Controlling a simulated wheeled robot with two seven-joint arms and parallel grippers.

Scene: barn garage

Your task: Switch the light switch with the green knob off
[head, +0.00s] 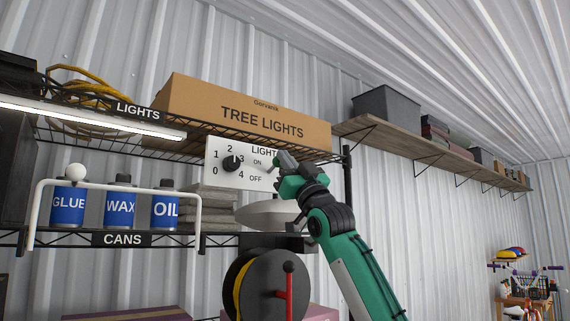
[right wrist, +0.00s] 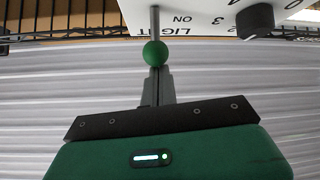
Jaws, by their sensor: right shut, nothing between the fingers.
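The white light panel (head: 222,179) hangs under the shelf, with a black dial and the words ON and OFF. In the right wrist view the panel (right wrist: 215,20) appears upside down at the top. There, a grey lever with a green knob (right wrist: 155,53) sticks out beside the word ON. My right gripper (head: 282,161) is at the panel's right side. In the wrist view its fingers (right wrist: 157,72) are shut and empty, lined up with the green knob; whether they touch it I cannot tell. My left gripper is not in view.
A TREE LIGHTS box (head: 240,108) sits on the wire shelf above the panel. Cans (head: 118,208) stand behind a white rail at left. A cable reel (head: 268,287) is below. A wooden shelf (head: 440,150) runs along the right wall.

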